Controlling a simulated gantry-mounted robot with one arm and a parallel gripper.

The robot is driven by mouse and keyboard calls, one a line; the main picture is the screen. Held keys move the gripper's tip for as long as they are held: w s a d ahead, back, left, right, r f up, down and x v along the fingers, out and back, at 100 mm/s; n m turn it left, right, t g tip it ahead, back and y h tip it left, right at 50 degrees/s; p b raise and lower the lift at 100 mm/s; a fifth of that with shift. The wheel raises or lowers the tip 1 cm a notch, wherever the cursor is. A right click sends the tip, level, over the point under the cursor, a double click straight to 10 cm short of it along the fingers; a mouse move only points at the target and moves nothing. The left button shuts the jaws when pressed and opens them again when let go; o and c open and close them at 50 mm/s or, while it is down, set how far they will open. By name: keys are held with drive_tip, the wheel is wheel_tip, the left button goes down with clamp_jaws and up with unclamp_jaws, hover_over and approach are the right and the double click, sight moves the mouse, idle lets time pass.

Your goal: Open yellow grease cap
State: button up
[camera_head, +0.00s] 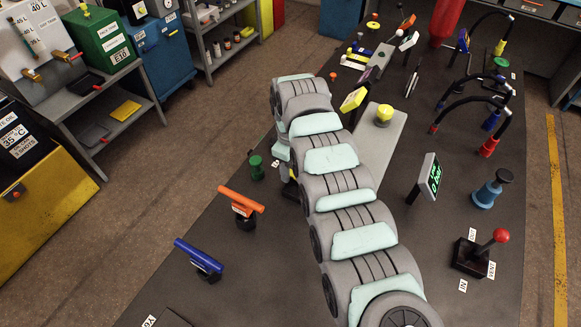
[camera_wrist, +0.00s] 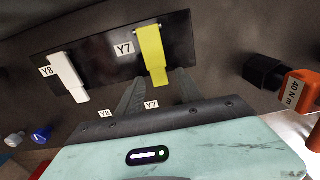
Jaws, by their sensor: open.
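A yellow flap-like cap (camera_wrist: 152,52) hangs on a dark panel (camera_wrist: 90,50) beside the label Y7 in the wrist view. My gripper (camera_wrist: 159,78) is open. One finger is on each side of the cap's lower end, and I cannot tell whether either touches it. A white flap (camera_wrist: 67,75) labelled Y8 is to the left on the same panel. In the head view my arm hides most of this spot. A round yellow cap (camera_head: 384,112) also stands on a grey plate (camera_head: 378,140) beyond my arm.
An orange handle marked 40 Nm (camera_wrist: 302,92) is at the right in the wrist view. In the head view, a blue handle (camera_head: 198,254), a green knob (camera_head: 257,166), a gauge display (camera_head: 429,178) and a red-knobbed lever (camera_head: 497,237) stand on the dark table.

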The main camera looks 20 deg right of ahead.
drive_tip(key=shift+c, duration=0.4)
clamp_jaws()
idle(1.0)
